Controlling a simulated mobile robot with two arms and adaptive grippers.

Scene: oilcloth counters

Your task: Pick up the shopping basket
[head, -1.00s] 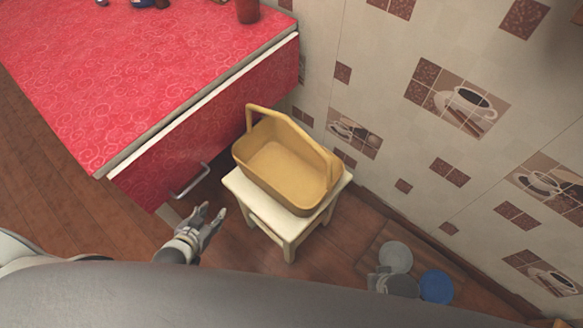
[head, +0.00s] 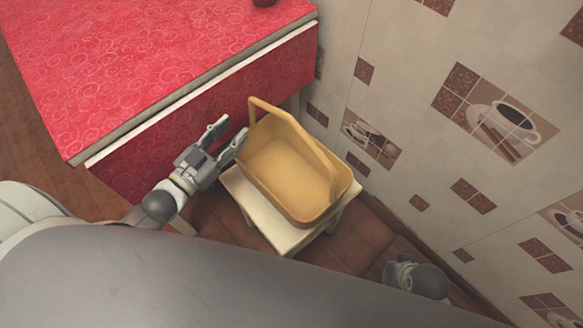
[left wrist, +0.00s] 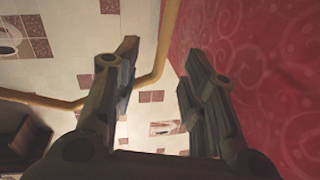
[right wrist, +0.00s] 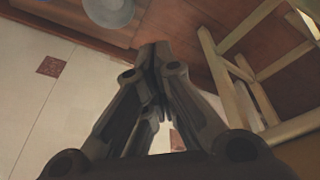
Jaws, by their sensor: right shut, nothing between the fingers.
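The yellow shopping basket (head: 285,165) stands upright and looks empty on a small cream stool (head: 262,212). Its handle (head: 309,139) is raised, and it shows as a tan bar (left wrist: 151,80) in the left wrist view. My left gripper (head: 230,134) is open, just left of the basket near the foot of the handle. The handle crosses behind its left finger in the left wrist view; I see no grip on it. My right gripper (right wrist: 157,52) is shut and empty, low beside the stool's legs (right wrist: 235,75).
A red patterned counter (head: 170,60) with a red front stands to the left and behind the basket. A tiled wall (head: 420,130) closes off the right side. A round grey disc (right wrist: 108,10) lies on the wooden floor in the right wrist view.

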